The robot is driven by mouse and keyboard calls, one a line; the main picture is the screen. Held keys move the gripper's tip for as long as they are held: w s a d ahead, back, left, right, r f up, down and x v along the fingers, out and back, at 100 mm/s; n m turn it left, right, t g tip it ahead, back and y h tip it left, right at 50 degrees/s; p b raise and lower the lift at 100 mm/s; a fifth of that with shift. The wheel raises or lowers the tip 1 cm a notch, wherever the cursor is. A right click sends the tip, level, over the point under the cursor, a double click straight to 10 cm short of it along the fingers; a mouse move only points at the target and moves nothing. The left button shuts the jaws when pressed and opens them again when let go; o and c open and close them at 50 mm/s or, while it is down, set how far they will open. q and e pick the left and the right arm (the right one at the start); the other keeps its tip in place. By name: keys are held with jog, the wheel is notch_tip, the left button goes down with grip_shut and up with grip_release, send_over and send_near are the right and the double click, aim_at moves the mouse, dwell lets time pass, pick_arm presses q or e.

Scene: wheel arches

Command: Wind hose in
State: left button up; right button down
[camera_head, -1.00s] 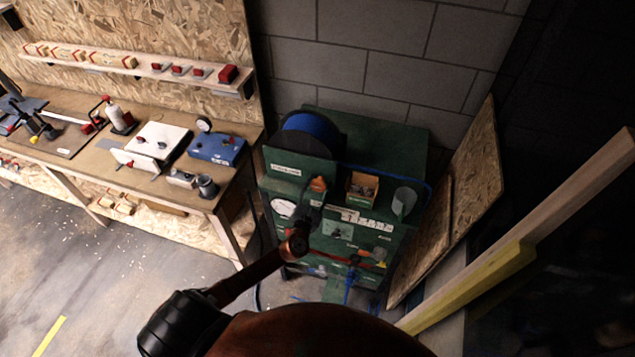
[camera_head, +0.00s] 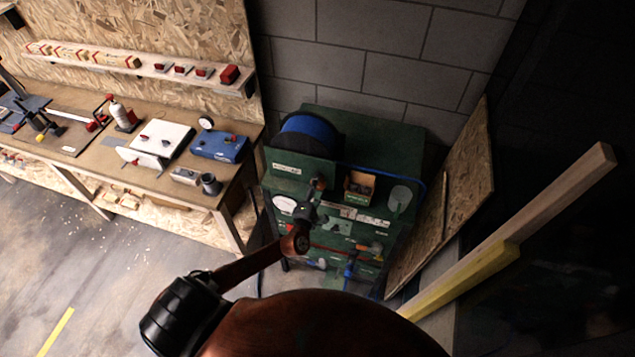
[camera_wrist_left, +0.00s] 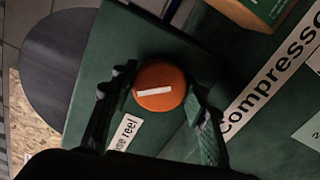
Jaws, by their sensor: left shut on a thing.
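The hose reel (camera_head: 310,132) is a dark drum wound with blue hose, on top of the green compressor cabinet (camera_head: 390,138). In the left wrist view its dark disc (camera_wrist_left: 58,70) shows beside a green panel with a partly hidden "reel" label (camera_wrist_left: 124,134). A round orange knob with a white bar (camera_wrist_left: 161,85) is on this panel. It also shows small in the head view (camera_head: 319,184). My left gripper (camera_head: 316,193) is shut on the knob, with one finger on each side in the left wrist view (camera_wrist_left: 155,98). My right gripper is out of view.
An open small box (camera_head: 360,186) and a grey cup (camera_head: 400,197) stand right of the knob. Blue hose runs along the cabinet's right side. A workbench (camera_head: 110,165) with tools stands left. Boards (camera_head: 455,195) and a timber beam (camera_head: 550,205) lean at right.

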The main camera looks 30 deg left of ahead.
pick_arm(q)
jog(key=m, duration=0.3)
jog(key=shift+f+m, duration=0.1)
jog(key=shift+m, duration=0.3)
jog(key=shift+a+m, duration=0.1)
jog(key=shift+m, duration=1.8)
jog(key=o, duration=1.2)
jog(key=shift+s, duration=0.45)
jog(key=v, duration=1.1)
jog(key=shift+d, duration=0.25)
